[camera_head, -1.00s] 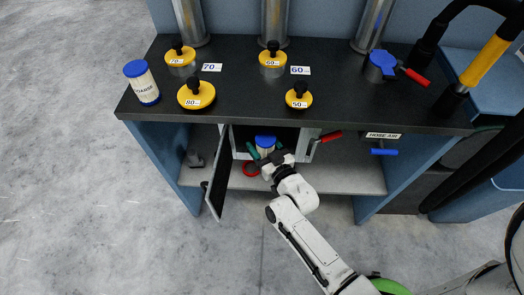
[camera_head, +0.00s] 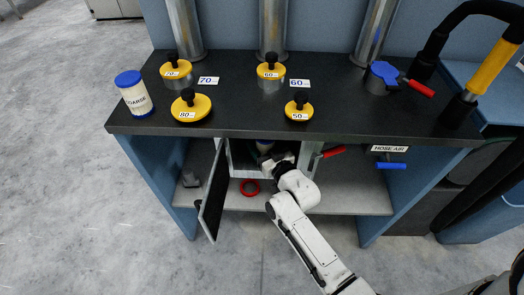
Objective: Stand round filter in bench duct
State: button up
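A round filter (camera_head: 265,146) with a blue end and pale body is inside the open duct box (camera_head: 229,165) under the bench. Only a small part shows below the bench edge, so its base and tilt are hidden. My gripper (camera_head: 266,158) reaches into the box mouth at the filter. Its fingertips are mostly hidden, so I cannot tell whether they grip it. The duct's dark door (camera_head: 213,192) hangs open on the left. Another round filter (camera_head: 136,95), white with blue ends and marked COARSE, stands upright at the bench top's left end.
A red ring (camera_head: 250,187) lies on the lower shelf (camera_head: 345,202). A red handle (camera_head: 333,152) is right of the duct; a blue hose-air handle (camera_head: 391,166) is farther right. Yellow knobbed lids (camera_head: 190,108) and a blue-capped port (camera_head: 382,77) occupy the bench top (camera_head: 345,115).

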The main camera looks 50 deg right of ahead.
jog(key=shift+w+d+f+b, duration=0.1)
jog(key=shift+w+d+b, duration=0.5)
jog(key=shift+b, duration=0.7)
jog(key=shift+s+f, duration=0.1)
jog(key=shift+f, duration=0.2)
jog(key=o, duration=1.3)
jog(key=shift+s, duration=0.1)
